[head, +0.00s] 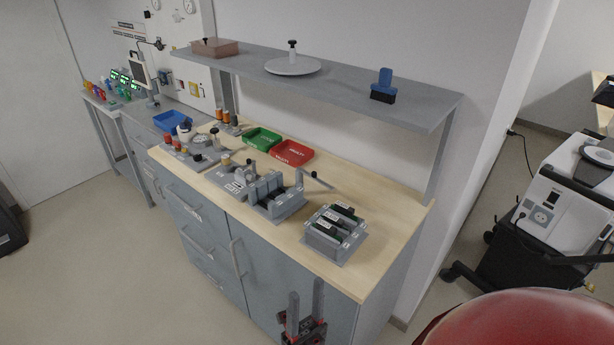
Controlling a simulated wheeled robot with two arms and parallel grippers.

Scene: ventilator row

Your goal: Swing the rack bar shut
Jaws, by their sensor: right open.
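A grey slotted rack (282,210) stands on the wooden worktop, with upright grey dividers and dark slots. A thin grey bar (322,182) with a dark knob (314,174) sticks out from the rack's back right, pointing away over the worktop. It appears swung out, not lying across the slots. My right gripper (305,300) is at the bottom of the view, in front of the cabinet doors. Its two fingers point up and stand apart, empty, well clear of the bar. My left gripper is not in view.
A second grey holder (335,242) with several dark green modules stands right of the rack. Green (263,139) and red (292,153) trays lie behind. A grey shelf (340,88) overhangs the worktop's back. The worktop's right end (385,220) is clear.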

